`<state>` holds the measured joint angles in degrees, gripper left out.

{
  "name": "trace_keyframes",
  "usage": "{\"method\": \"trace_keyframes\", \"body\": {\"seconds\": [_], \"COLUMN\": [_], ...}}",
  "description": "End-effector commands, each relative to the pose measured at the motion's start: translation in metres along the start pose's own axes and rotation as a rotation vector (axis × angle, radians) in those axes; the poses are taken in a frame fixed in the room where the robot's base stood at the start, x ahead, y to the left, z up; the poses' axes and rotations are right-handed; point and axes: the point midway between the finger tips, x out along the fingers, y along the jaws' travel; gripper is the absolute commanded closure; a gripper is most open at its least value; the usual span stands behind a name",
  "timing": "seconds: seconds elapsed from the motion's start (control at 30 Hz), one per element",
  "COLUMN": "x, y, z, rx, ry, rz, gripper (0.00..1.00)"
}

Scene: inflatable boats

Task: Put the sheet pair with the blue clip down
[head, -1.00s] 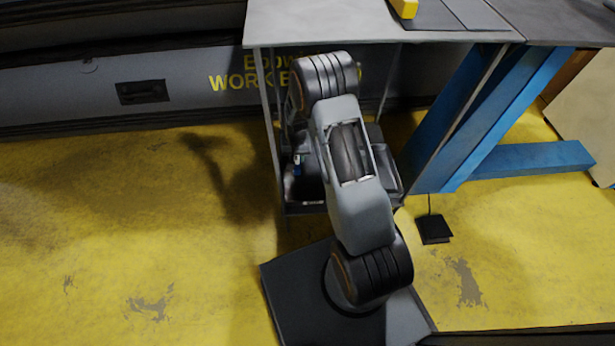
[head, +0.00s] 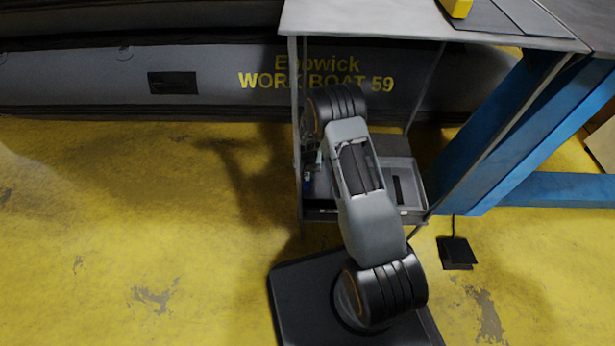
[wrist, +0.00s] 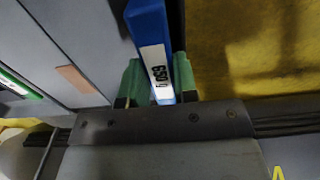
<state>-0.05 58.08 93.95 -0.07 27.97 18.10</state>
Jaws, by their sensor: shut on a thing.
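The blue clip (wrist: 152,45), with a white label bearing dark digits, stands between the two green fingertips of my gripper (wrist: 157,84) in the wrist view. The gripper is shut on it. A dark strip beside the clip may be part of the sheet pair, but I cannot tell the sheets clearly. My arm hides most of the gripper there.
A stand with a grey top (head: 380,22) has a lower shelf holding a grey tray (head: 404,170). Blue bench legs (head: 510,140) stand at right. A grey inflatable boat (head: 220,85) lies behind. A green strip with a white label (wrist: 18,85) shows in the wrist view. Yellow floor at left is clear.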

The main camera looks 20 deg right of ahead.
Motion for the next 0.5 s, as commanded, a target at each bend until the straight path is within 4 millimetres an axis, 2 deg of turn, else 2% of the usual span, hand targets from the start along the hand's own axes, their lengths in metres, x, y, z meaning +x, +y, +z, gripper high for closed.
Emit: {"method": "trace_keyframes", "body": {"seconds": [0.03, 0.1, 0.5], "x": [0.0108, 0.0161, 0.0195], "y": [0.0, 0.0, 0.0], "z": [0.0, 0.0, -0.0001], "rx": [0.0, 0.0, 0.0], "ry": [-0.001, 0.0, 0.0], "rz": [0.0, 0.0, 0.0], "gripper": [0.99, 0.99, 0.99]}}
